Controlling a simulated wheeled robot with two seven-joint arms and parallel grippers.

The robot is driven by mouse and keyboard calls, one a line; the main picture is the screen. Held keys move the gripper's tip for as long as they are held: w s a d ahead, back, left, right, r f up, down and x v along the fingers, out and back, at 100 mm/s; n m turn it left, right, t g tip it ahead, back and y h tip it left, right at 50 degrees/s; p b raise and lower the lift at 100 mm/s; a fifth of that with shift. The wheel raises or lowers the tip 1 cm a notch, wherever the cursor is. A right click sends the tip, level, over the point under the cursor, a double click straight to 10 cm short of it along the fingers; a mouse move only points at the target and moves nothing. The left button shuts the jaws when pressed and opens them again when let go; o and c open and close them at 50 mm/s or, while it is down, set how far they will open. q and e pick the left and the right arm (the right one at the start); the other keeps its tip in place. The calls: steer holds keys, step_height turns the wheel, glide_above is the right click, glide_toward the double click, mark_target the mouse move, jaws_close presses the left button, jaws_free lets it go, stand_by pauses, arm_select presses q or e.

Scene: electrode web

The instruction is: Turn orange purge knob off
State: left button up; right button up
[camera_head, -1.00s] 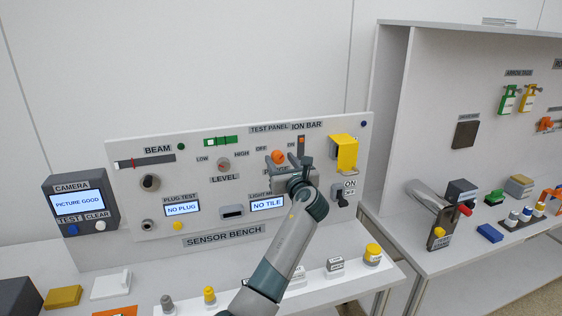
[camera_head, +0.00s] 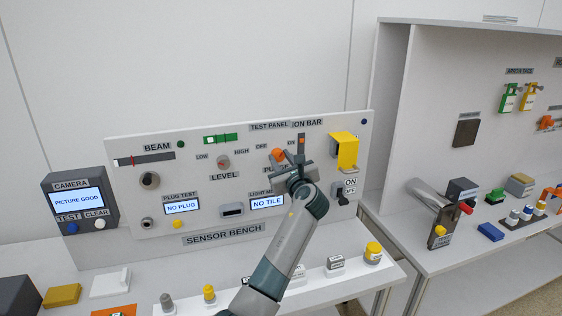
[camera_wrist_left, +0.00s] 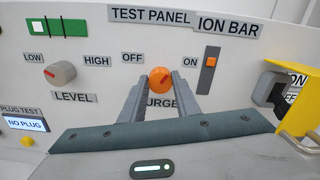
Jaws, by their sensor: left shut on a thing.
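The orange purge knob (camera_head: 278,155) sits on the test panel between the OFF label on its left and the ON label on its right. In the left wrist view the knob (camera_wrist_left: 160,79) shows a red mark slanting up to the right. My left gripper (camera_head: 281,161) is at the panel, with its fingers (camera_wrist_left: 159,88) on either side of the knob, shut on it. The fingers partly cover the PURGE label below. My right gripper is not in view.
The ion bar slider (camera_wrist_left: 211,63) and a yellow guard (camera_head: 344,150) are close on the right of the knob. The grey level knob (camera_wrist_left: 60,73) is on the left. Small parts stand on the bench below my arm.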

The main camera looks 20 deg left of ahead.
arm_select(q)
steer(key=n+b, duration=0.1)
steer(key=n, duration=0.2)
steer(key=shift+f+n+b, duration=0.2)
steer(key=shift+n+b, duration=0.1)
steer(key=shift+b, duration=0.05)
steer(key=n+b, duration=0.1)
steer(key=n, duration=0.1)
steer(key=shift+n+b, duration=0.3)
steer(key=n+b, duration=0.2)
steer(key=n, duration=0.1)
steer(key=shift+f+n+b, duration=0.15)
steer(key=shift+n+b, duration=0.15)
steer(key=n+b, duration=0.2)
steer(key=n, duration=0.1)
steer(key=shift+a+n, duration=0.1)
steer(key=shift+n, duration=0.2)
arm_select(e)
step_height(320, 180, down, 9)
arm_select(q)
steer(key=shift+n+b, duration=0.95)
steer(key=shift+n, duration=0.15)
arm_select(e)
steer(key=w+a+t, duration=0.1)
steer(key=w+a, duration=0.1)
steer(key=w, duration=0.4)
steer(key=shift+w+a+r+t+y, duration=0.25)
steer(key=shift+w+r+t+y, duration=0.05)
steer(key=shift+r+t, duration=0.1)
